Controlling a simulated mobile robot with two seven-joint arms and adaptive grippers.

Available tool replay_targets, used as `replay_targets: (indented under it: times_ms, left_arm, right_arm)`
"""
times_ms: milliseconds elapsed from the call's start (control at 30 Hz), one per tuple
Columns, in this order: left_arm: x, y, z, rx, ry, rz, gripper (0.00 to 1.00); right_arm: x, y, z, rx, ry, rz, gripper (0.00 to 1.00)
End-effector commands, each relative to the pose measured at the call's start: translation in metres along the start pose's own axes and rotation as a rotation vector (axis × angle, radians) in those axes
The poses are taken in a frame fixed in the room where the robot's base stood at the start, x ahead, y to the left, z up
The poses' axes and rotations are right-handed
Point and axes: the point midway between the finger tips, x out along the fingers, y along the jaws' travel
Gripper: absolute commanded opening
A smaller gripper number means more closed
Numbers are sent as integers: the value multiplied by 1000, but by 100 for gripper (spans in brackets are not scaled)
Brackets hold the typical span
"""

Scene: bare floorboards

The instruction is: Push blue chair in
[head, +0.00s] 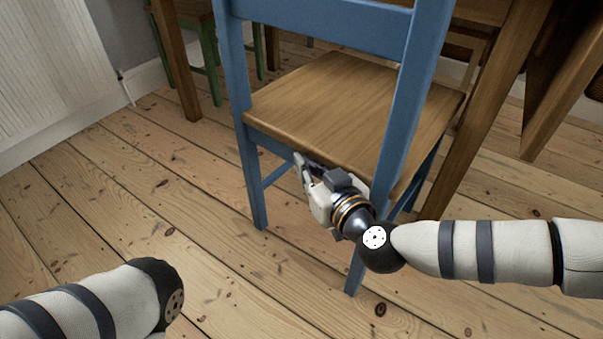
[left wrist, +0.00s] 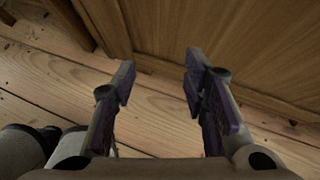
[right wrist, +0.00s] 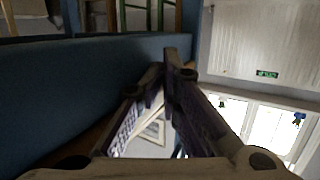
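The blue chair (head: 262,131) stands in the middle of the head view, with a blue frame and a brown wooden seat. Its backrest is towards me and its seat reaches towards the wooden table (head: 500,100). My right gripper (head: 303,168) is at the near edge of the seat, between the back posts. In the right wrist view its fingertips (right wrist: 167,66) meet with nothing between them, beside a blue surface of the chair (right wrist: 60,90). Contact is unclear. My left gripper (left wrist: 160,75) is open and empty above floorboards; it is outside the head view.
A green-legged chair (head: 208,50) stands at the back left beside a table leg (head: 176,65). A white radiator (head: 50,65) is on the left wall. A wooden panel (left wrist: 240,45) is close in the left wrist view. Floorboards left of the blue chair are clear.

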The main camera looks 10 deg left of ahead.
Motion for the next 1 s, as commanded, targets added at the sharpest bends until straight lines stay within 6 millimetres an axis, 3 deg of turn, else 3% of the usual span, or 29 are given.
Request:
replay_targets:
  times_ms: [200, 600, 1000]
  left_arm:
    - [4, 0, -4, 0, -5, 0, 40]
    - [4, 0, -5, 0, -5, 0, 40]
    - [-6, 0, 8, 0, 9, 0, 40]
  right_arm:
    - [7, 17, -2, 0, 4, 14, 0]
    - [9, 20, -3, 0, 3, 11, 0]
    - [-6, -9, -2, -1, 2, 3, 0]
